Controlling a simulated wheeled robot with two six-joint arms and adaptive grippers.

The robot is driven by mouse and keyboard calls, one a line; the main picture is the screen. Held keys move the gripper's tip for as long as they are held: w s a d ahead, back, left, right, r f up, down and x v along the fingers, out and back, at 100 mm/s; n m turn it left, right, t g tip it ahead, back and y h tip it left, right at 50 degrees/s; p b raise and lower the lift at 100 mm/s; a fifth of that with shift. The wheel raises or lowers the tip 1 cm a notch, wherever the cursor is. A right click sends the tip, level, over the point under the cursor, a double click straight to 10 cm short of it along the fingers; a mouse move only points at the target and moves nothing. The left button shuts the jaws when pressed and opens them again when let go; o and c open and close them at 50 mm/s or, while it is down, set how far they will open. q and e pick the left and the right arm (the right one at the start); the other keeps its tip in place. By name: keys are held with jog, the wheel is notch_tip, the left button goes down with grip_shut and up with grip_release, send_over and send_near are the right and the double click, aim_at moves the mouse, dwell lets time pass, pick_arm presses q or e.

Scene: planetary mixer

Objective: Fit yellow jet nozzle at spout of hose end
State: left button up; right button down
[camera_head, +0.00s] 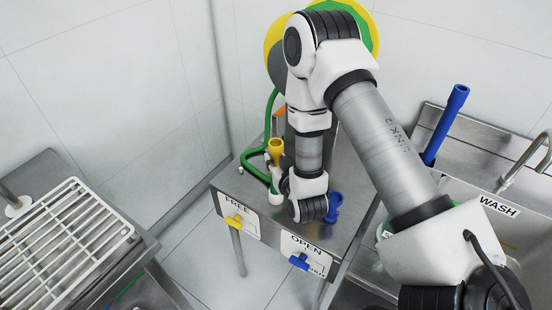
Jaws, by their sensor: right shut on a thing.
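The yellow jet nozzle (276,147) stands upright, wide end up, left of my right wrist above the steel table. My right gripper (274,166) is small in view and partly hidden by its wrist; it appears shut on the lower part of the nozzle. The green hose (246,162) runs down from the back and curves in toward a pale piece below the nozzle, which looks like the hose end (275,197). The spout is hidden, so I cannot tell whether nozzle and spout touch. My left gripper is not in view.
A blue nozzle (335,205) stands right of my wrist. A white rack (62,240) lies left. A sink with a blue tube (445,122) is right.

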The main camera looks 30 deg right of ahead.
aim_at(276, 143)
jog(key=shift+f+b, duration=0.9)
jog(key=shift+f, duration=0.3)
jog(key=c, duration=0.9)
grip_release()
jog(key=shift+r, duration=0.1)
notch_tip(276, 143, up, 10)
